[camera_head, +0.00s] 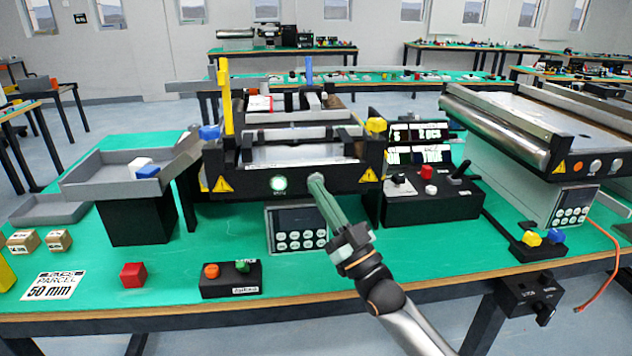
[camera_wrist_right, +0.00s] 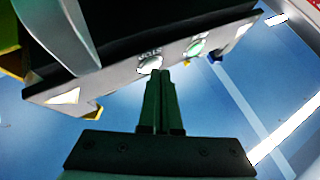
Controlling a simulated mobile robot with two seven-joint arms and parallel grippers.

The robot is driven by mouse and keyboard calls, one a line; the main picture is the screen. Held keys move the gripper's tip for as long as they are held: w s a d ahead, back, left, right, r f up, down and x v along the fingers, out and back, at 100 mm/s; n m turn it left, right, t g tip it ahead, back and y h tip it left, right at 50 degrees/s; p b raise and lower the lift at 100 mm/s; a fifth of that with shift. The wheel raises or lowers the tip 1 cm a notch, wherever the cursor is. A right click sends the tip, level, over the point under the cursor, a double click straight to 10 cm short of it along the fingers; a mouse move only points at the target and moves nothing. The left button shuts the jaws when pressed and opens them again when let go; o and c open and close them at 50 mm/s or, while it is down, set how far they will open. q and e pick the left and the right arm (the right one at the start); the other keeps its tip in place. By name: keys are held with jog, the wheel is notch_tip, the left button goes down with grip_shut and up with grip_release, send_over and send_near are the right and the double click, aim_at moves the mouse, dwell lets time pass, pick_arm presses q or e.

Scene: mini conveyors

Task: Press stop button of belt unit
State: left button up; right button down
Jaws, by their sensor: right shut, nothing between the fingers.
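The belt unit (camera_head: 240,180) stands in the middle of the green table with a dark front panel. A lit green-white button (camera_head: 279,184) sits on that panel; it looks green in the right wrist view (camera_wrist_right: 195,47). A second button, white-grey (camera_wrist_right: 150,64), shows beside it in the right wrist view, with small upside-down lettering that looks like STOP. My right gripper (camera_head: 316,180) is shut and empty, its green fingers pointing at the panel. In the wrist view its tips (camera_wrist_right: 159,70) are at the lower edge of the white-grey button; contact cannot be told. In the head view the gripper hides that button.
A small control box (camera_head: 231,284) with orange and green buttons and a red cube (camera_head: 133,275) lie in front. A display and lever box (camera_head: 430,200) stands to the right, and a second conveyor (camera_head: 530,130) beyond it. A grey tray (camera_head: 100,185) is left.

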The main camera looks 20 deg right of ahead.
jog(key=shift+w, duration=0.25)
dwell(0.3)
jog(key=shift+s, duration=0.15)
jog(key=shift+s+a+p, duration=0.2)
jog(key=shift+s+p, duration=0.3)
jog(key=shift+s, duration=0.15)
jog(key=s+p, duration=0.1)
jog(key=s, duration=0.1)
jog(key=s+a+p, duration=0.1)
jog(key=s, duration=0.1)
jog(key=shift+s+a+p, duration=0.15)
jog(key=shift+s+p, duration=0.15)
jog(key=shift+s, duration=0.1)
dwell(0.6)
